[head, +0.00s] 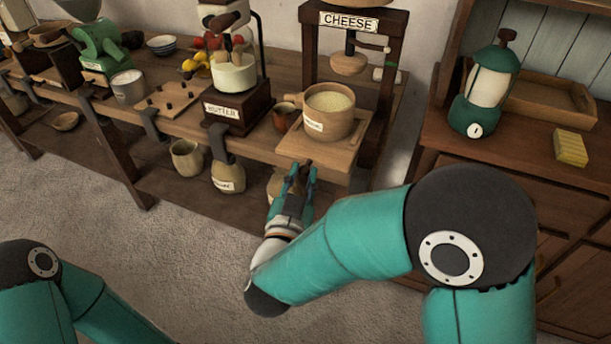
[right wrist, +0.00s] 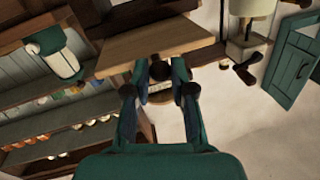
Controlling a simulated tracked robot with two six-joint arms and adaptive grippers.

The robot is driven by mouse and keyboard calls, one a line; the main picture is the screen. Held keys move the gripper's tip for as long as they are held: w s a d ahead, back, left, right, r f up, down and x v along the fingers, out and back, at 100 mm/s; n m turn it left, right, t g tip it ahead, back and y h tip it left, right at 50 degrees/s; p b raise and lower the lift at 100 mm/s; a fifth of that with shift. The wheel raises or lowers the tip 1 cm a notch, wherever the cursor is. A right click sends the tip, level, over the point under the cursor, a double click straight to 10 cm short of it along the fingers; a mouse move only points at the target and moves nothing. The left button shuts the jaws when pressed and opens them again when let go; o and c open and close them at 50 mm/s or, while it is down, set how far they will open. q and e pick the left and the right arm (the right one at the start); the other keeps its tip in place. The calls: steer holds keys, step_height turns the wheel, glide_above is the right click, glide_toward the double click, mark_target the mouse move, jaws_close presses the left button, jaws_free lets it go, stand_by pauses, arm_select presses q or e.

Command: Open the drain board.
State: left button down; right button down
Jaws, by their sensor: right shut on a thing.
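The drain board (head: 348,157) is a light wooden board below the CHEESE press frame, and it juts past the front of the wooden bench. A round wooden tub (head: 343,118) with a pale label and grainy pale contents stands on it. My right gripper (head: 304,170) is at the board's front edge, its fingers closed around a small dark knob (head: 307,162) there. In the right wrist view the board (right wrist: 150,43) lies just beyond the fingertips (right wrist: 160,72). The fingers hide most of the knob. My left gripper is out of view; only my left arm links show.
A brown cup (head: 285,117) stands left of the board, beside the BUTTER stand (head: 236,107). A cabinet with a green lantern (head: 485,95) and a yellow sponge-like block (head: 571,148) stands at right. The floor in front is clear.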

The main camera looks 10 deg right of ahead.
steer(key=c, duration=1)
jaws_free()
step_height(320, 180, up, 10)
steer(key=shift+f, duration=0.1)
